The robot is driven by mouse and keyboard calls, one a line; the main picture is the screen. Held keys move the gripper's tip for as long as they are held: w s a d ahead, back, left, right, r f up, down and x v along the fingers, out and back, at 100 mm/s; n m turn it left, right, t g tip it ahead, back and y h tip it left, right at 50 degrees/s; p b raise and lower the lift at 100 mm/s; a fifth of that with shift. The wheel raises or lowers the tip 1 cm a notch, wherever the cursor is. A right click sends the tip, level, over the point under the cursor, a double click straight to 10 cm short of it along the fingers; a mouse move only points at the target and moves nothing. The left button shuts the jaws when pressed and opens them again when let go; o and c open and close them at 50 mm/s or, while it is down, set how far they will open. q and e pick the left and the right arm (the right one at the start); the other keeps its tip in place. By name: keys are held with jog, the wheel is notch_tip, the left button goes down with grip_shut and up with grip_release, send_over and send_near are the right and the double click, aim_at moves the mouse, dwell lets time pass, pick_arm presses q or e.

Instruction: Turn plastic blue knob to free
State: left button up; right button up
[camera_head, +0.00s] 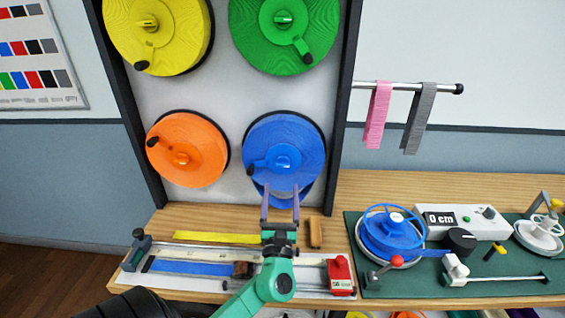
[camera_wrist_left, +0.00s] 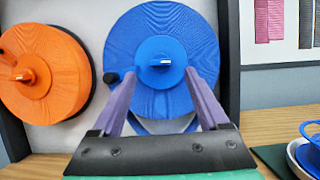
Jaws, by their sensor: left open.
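The blue spool (camera_head: 300,141) hangs at the lower right of the wall panel, with a blue strap loop beneath it. Its blue knob (camera_head: 283,162) sits at the centre, with a pale mark on it; a crank with a black grip sticks out to the left. In the left wrist view the knob (camera_wrist_left: 161,63) is straight ahead, above and between the fingertips. My left gripper (camera_head: 280,192) is open and empty, its purple fingers pointing up in front of the spool's lower part. The fingers do not enclose the knob. My right gripper is not in view.
Orange (camera_head: 187,150), yellow (camera_head: 157,35) and green (camera_head: 284,35) spools share the panel, framed by dark posts. The bench below holds a strap-measuring bed (camera_head: 200,276) and a green mat with a blue reel (camera_head: 391,238). Pink and grey straps hang from a rod at right.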

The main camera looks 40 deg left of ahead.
aim_at(283, 163)
pick_arm(q)
jog(key=x, duration=0.2)
jog(key=p+x, duration=0.1)
jog(key=x, duration=0.2)
jog(key=f+p+x, duration=0.1)
jog(key=x, duration=0.2)
jog(key=shift+w+a, duration=0.15)
jog(key=shift+a, duration=0.05)
jog(key=shift+r, duration=0.15)
jog(key=shift+c, duration=1.2)
grip_shut()
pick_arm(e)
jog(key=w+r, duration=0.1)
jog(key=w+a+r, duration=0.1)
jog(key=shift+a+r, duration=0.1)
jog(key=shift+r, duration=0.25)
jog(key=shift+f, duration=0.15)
